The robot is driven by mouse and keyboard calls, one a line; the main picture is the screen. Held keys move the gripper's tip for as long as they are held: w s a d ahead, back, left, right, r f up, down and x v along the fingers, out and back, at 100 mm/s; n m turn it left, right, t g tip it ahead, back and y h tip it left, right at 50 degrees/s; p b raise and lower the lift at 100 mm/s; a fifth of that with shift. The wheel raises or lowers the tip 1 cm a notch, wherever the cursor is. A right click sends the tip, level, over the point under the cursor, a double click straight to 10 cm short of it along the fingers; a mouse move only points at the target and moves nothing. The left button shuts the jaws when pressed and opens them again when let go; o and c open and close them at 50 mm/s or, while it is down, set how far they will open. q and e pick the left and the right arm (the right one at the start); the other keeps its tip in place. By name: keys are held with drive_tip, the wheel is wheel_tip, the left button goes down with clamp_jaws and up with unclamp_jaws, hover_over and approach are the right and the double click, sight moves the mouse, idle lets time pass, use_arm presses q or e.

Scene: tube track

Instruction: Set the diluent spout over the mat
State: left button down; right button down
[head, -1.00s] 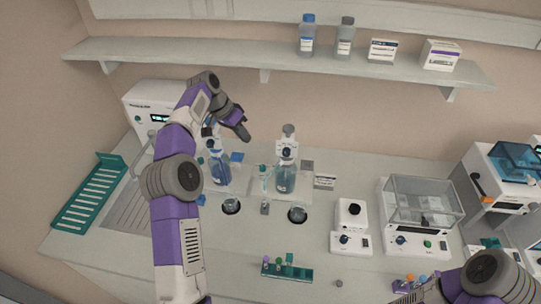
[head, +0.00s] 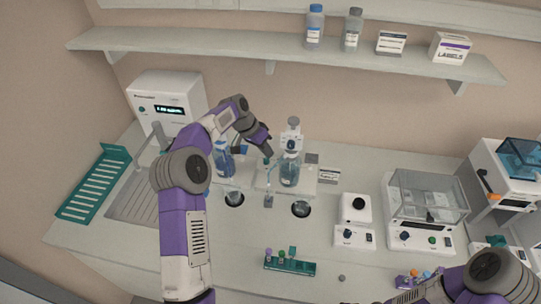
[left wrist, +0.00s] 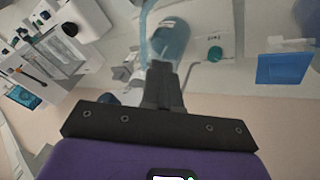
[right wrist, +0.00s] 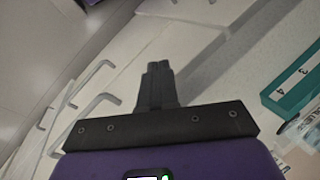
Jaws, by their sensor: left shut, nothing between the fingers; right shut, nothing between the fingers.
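Two bottles of blue liquid stand at the back of the bench: a left one (head: 223,161) and a right one (head: 289,174) with a white dispenser top (head: 291,142). A thin pale spout tube (head: 267,181) hangs at the right bottle's left side, above a small grey block (head: 268,201). Round black mats (head: 234,206) (head: 300,216) lie in front, each with a glass vessel on it. My left gripper (head: 269,152) is shut and empty, just left of the right bottle's top; its fingers (left wrist: 161,70) point toward a blue bottle (left wrist: 170,38). My right gripper (right wrist: 158,69) is shut and empty.
A teal rack (head: 290,265) with small vials lies at the front. A small white device (head: 354,237) and a clear-walled balance (head: 425,236) stand to the right. A teal drying rack (head: 94,183) is far left. The bench between rack and mats is clear.

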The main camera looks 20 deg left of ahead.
use_arm(q)
drive_tip(key=shift+s+d+f, duration=0.15)
drive_tip(key=shift+d+f, duration=0.15)
drive_tip(key=shift+d, duration=0.15)
drive_tip(key=shift+s+d+f, duration=0.15)
drive_tip(key=shift+d+f, duration=0.1)
drive_tip(key=shift+d, duration=0.2)
use_arm(e)
drive_tip(key=shift+s, duration=0.1)
